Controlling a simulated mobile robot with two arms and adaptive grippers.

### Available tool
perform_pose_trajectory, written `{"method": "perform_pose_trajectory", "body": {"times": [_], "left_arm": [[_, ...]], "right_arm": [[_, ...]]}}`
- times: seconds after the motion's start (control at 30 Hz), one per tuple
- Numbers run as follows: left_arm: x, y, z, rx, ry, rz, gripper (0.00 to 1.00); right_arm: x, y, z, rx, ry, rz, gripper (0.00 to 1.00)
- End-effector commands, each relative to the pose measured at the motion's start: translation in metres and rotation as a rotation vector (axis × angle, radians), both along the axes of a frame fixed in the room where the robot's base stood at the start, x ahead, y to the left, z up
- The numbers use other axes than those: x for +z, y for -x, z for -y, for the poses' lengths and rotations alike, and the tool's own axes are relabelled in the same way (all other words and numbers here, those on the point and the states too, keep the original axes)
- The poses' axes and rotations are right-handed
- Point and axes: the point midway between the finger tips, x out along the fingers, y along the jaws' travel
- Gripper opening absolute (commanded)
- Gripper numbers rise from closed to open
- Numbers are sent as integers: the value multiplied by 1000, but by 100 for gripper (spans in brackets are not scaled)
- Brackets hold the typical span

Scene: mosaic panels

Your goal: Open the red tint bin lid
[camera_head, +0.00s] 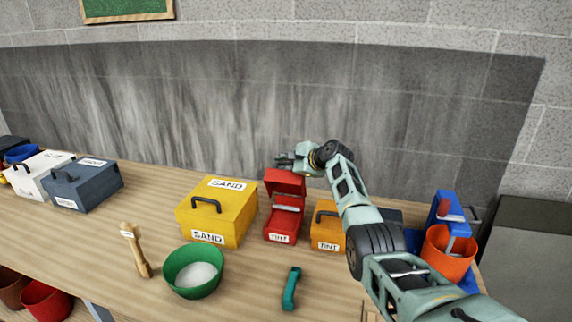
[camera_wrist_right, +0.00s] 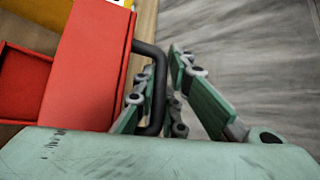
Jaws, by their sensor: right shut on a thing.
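The red tint bin (camera_head: 272,226), labelled TINT, stands on the workbench between a yellow and an orange bin. Its red lid (camera_head: 285,182) is swung up and back, and the red inside shows. A pale, narrow item lies across the opening. My right gripper (camera_head: 284,158) is behind the top of the raised lid. In the wrist view, the lid (camera_wrist_right: 88,62) has a black handle (camera_wrist_right: 158,92), and my right gripper (camera_wrist_right: 164,66) is shut on this handle, with fingers on either side. My left gripper is not in view.
A yellow SAND bin (camera_head: 208,221) is left of the red bin; an orange TINT bin (camera_head: 325,233) is right, partly behind my arm. In front are a green bowl (camera_head: 178,265), a teal tool (camera_head: 291,287) and a wooden tool (camera_head: 137,252). An orange bucket (camera_head: 447,256) stands right.

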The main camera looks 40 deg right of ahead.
Motion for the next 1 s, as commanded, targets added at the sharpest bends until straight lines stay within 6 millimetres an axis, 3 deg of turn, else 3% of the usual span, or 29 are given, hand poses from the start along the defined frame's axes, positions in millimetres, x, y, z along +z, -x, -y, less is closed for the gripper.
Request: {"method": "perform_pose_trajectory", "body": {"times": [0.03, 1.0], "left_arm": [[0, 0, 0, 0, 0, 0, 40], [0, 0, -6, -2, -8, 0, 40]], "right_arm": [[20, -4, 11, -25, 14, 45, 0], [19, -4, 12, -26, 15, 43, 0]]}}
